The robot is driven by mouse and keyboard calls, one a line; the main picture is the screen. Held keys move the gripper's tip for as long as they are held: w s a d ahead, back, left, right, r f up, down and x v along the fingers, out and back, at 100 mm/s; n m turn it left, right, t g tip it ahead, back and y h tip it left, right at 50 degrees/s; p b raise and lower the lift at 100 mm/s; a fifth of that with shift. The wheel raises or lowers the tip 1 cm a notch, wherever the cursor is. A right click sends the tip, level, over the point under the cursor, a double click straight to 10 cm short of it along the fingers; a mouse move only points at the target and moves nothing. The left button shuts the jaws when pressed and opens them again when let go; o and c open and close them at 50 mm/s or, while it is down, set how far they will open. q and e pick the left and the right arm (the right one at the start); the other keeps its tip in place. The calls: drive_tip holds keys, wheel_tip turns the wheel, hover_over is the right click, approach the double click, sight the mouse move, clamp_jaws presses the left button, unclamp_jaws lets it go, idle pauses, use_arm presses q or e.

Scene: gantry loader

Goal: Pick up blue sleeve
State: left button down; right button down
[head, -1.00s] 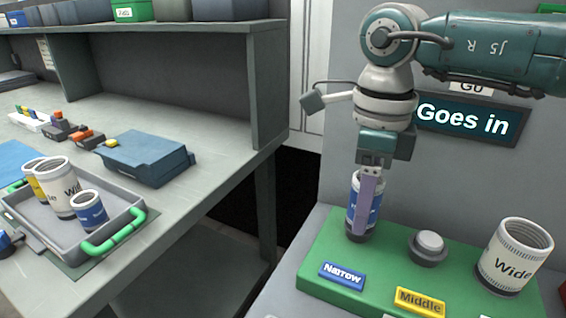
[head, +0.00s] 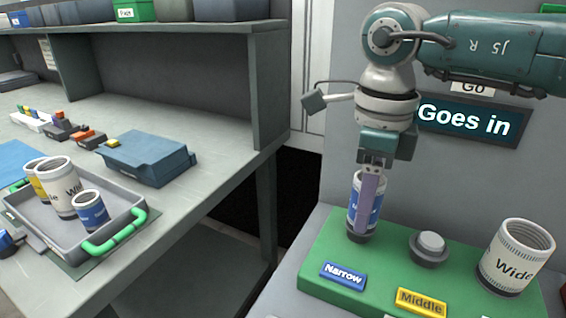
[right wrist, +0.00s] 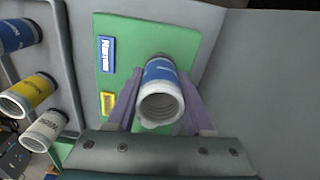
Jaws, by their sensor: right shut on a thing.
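A blue sleeve (head: 354,200) with a white ribbed mouth stands upright at the Narrow place of the green board (head: 322,249). A dark base shows under it; I cannot tell how far the sleeve sits over it. My right gripper (head: 368,222) points down with its purple fingers at the sleeve's sides, shut on it. The right wrist view shows the sleeve (right wrist: 160,100) between both fingers, its open mouth facing the camera. Another blue sleeve (head: 91,212) stands in the grey tray (head: 118,222) on the left bench. My left gripper is not in view.
A white Wide sleeve (head: 515,258) stands on the board's right, beside an empty dark holder with a pale top (head: 430,243). The tray also holds a white Wide sleeve (head: 60,190) and a yellow one (head: 38,182). A blue-grey box (head: 148,158) lies behind the tray.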

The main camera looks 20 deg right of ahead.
wheel_tip(320, 180, up, 20)
idle(0.4)
wheel_tip(320, 180, up, 5)
drive_tip(key=p, duration=0.4)
drive_tip(key=shift+f+p, duration=0.2)
drive_tip(key=shift+p, duration=0.2)
idle(0.4)
